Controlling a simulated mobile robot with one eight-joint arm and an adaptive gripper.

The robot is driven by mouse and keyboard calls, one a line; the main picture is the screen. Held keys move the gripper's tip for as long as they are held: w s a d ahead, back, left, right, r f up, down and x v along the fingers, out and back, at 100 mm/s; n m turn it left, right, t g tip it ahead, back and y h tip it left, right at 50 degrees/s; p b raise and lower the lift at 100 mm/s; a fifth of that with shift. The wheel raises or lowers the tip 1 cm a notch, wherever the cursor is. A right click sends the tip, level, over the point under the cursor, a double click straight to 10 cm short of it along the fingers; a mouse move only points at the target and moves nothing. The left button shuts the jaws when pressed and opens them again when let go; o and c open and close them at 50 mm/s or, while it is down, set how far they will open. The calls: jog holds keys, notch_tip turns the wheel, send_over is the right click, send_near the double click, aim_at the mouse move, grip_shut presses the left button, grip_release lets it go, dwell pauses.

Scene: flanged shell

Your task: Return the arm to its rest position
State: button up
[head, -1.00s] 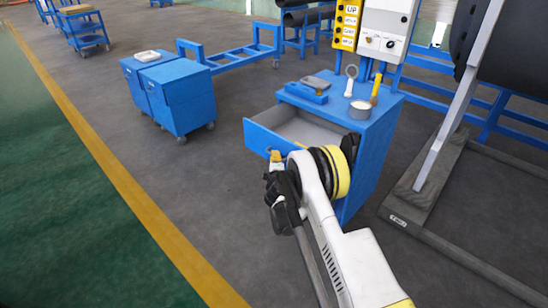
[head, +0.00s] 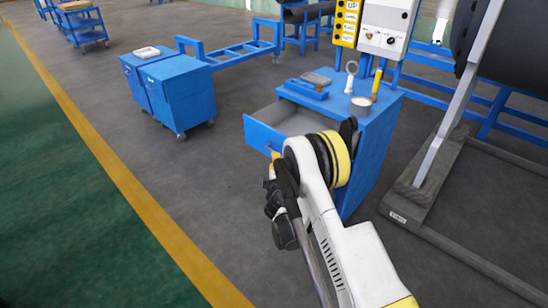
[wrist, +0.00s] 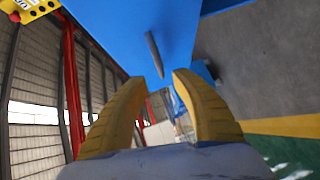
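My arm (head: 330,235), white with a yellow and black joint band, reaches up from the lower right in the head view, in front of the blue drawer cabinet. My gripper (wrist: 159,82) shows in the wrist view as two yellow fingers set apart with nothing between them. In the head view the gripper is mostly hidden behind the dark wrist parts.
The blue cabinet (head: 365,155) has its drawer (head: 265,134) pulled open toward my arm. On its top stand a blue tray (head: 307,90), a ring-topped tool, a yellow-handled tool and a round tin (head: 361,105). A blue trolley (head: 178,95) stands left. The floor between is clear.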

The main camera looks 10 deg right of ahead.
jog(key=shift+s, duration=0.3)
jog(key=s+d+r+m+g+h, duration=0.1)
jog(key=s+d+r+m+g, duration=0.15)
jog(key=r, duration=0.65)
jog(key=s+d+r+m+g+h, duration=0.1)
jog(key=s+d+r+m, duration=0.25)
jog(key=r, duration=0.55)
jog(key=s+r+m+g+y, duration=0.1)
jog(key=s+r+m, duration=0.1)
jog(key=s+r, duration=0.3)
jog(key=s+r+m+g, duration=0.1)
jog(key=s+r+m, duration=0.15)
jog(key=s, duration=0.45)
jog(key=s+a+f+m+g+y, duration=0.1)
jog(key=s+m+g, duration=0.1)
jog(key=s, duration=1.1)
jog(key=s+a+f+m+g+y, duration=0.1)
jog(key=s+a+m+y, duration=0.1)
jog(key=s, duration=1.2)
jog(key=shift+a+g, duration=0.15)
jog(key=shift+g, duration=0.2)
